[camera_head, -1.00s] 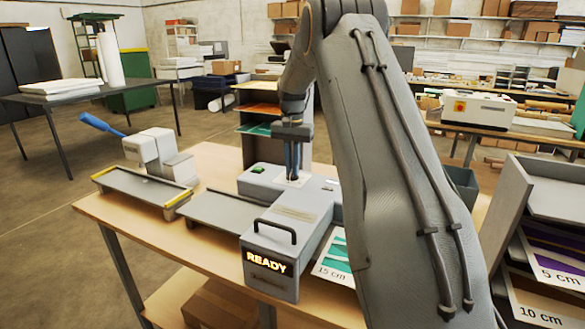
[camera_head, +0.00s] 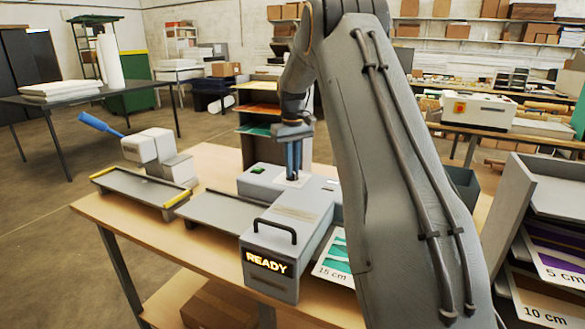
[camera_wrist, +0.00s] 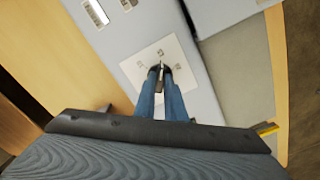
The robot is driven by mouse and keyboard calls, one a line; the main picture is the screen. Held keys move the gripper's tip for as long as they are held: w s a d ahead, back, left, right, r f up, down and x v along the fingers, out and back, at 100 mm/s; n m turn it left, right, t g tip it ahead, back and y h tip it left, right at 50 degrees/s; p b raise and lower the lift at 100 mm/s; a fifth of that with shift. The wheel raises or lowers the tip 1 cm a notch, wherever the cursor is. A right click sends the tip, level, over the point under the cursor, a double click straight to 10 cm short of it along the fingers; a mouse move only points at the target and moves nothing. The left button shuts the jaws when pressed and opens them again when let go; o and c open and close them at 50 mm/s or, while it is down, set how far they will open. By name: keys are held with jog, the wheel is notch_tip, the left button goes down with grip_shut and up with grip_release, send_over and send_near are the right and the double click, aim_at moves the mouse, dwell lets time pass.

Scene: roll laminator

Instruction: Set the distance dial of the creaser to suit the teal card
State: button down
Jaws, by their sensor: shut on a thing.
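The creaser (camera_head: 285,238) is a grey machine on the wooden table, with a black handle and a lit READY display (camera_head: 268,263). My gripper (camera_head: 293,178) points down at its top. In the wrist view my gripper (camera_wrist: 161,68) is shut on the distance dial, at a pale square plate (camera_wrist: 183,60) with small marks. The fingertips hide most of the dial, and the marks are too small to read. A sheet with teal patches, the teal card (camera_head: 336,250), lies beside the creaser and reads 15 cm; my arm partly covers it.
A green button (camera_head: 258,170) sits on the creaser near the dial. A grey feed tray (camera_head: 215,215) extends to its left. A blue-handled device (camera_head: 155,150) stands further left. A rack (camera_head: 545,190) at right holds sheets labelled 5 cm and 10 cm.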

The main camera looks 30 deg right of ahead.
jog(key=shift+r+n, duration=0.1)
jog(key=shift+n, duration=0.5)
jog(key=shift+w, duration=0.1)
jog(key=c, duration=1.8)
grip_release()
notch_tip(320, 180, up, 8)
jog(key=b, duration=0.2)
jog(key=shift+b, duration=0.35)
